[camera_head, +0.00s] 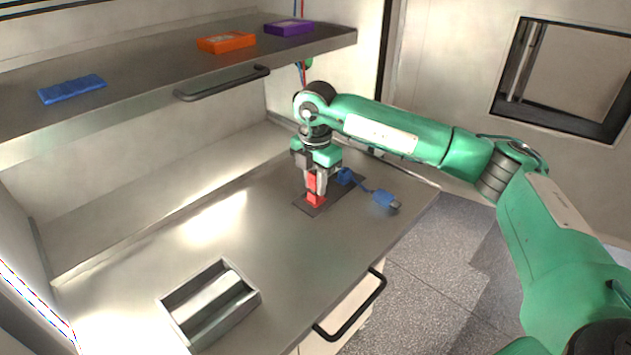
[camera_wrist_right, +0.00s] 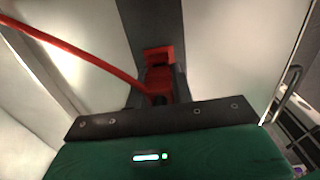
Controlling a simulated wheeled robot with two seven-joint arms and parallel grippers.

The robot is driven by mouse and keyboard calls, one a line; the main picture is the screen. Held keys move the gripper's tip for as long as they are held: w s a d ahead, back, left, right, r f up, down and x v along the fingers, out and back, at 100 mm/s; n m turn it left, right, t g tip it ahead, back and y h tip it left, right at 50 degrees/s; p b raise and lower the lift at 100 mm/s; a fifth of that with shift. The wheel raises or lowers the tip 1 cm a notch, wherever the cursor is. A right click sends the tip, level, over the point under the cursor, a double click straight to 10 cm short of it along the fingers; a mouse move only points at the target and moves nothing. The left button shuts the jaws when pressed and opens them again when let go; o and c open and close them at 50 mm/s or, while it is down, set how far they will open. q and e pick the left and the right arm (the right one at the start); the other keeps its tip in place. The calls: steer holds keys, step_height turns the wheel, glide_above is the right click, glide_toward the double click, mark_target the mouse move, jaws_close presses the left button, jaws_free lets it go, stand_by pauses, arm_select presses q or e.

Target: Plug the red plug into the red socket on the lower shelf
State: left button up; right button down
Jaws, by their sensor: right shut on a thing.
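My right gripper (camera_head: 316,190) points down over the lower shelf (camera_head: 235,230) and is shut on the red plug (camera_head: 312,180). The red socket (camera_head: 316,201) stands on a dark plate directly below the plug. The plug is upright and in line with the socket; I cannot tell whether it is seated or just above it. In the right wrist view the red socket (camera_wrist_right: 158,54) shows beyond the red plug (camera_wrist_right: 159,89), and a red cable (camera_wrist_right: 80,53) runs from the plug to the upper left. The gripper hides part of the plug. My left gripper is not in view.
A blue socket (camera_head: 344,177) stands beside the red one, with a blue cable to a blue connector (camera_head: 385,199) at right. A metal tray (camera_head: 173,306) is at front left. Blue, orange (camera_head: 226,42) and purple boxes lie on the upper shelf (camera_head: 150,70).

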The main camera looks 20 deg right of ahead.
steer(key=shift+s+f, duration=0.15)
steer(key=shift+f, duration=0.2)
steer(key=c, duration=1.1)
jaws_free()
steer(key=shift+s, duration=0.15)
steer(key=shift+r+p, duration=0.5)
steer(key=r+p, duration=0.2)
steer(key=p, duration=0.1)
steer(key=shift+w+r, duration=0.1)
steer(key=shift+w, duration=0.2)
step_height(320, 180, up, 5)
steer(key=shift+r+p, duration=0.15)
steer(key=shift+p, duration=0.8)
steer(key=s+d+r+m, duration=0.1)
steer(key=s+r, duration=0.2)
steer(key=s, duration=0.1)
steer(key=s+d+r+m+b, duration=0.1)
steer(key=s+d+r+m, duration=0.1)
steer(key=s+r, duration=0.1)
steer(key=s+d+r+m+b, duration=0.1)
steer(key=s+d+r, duration=0.1)
steer(key=s+r, duration=0.2)
steer(key=shift+s+d, duration=0.1)
steer(key=shift+s, duration=0.6)
